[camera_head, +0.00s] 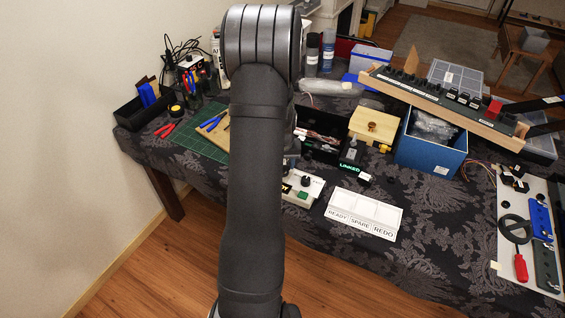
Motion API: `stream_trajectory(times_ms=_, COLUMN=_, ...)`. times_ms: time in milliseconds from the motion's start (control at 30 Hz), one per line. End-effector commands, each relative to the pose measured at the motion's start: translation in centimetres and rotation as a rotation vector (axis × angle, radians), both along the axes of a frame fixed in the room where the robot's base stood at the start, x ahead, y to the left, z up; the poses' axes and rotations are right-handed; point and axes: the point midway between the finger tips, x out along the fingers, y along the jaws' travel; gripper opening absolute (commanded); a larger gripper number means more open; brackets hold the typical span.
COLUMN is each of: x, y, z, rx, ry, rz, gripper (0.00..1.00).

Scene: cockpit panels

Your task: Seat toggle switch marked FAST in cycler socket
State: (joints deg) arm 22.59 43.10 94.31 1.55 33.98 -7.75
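My own dark arm runs up the middle of the view and covers part of the table. My gripper is hidden behind it. I cannot pick out a toggle switch marked FAST. A pale box (312,188) with a black knob and a green part stands just right of my arm, partly covered by it. I cannot tell whether it is the cycler, and no socket can be made out. A black device (350,166) with a lit green LINKED label stands behind it to the right. A white tray (386,234) marked READY, SPARE and REDO lies in front; its compartments look empty.
A blue box (430,155) with clear wrapping inside and a long wood-ended panel (450,98) above it stand at right. A white board (512,240) with tools lies far right. A green mat (195,140) with pliers is at left. Cloth in front of the tray is clear.

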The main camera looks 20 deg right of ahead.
Motion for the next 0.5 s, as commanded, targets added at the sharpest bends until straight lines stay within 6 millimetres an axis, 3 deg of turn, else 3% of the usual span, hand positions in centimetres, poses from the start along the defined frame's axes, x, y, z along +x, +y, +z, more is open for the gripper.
stream_trajectory(times_ms=500, x=0.00, y=0.00, z=-0.62, rx=0.000, ry=0.000, rz=0.000, gripper=0.22)
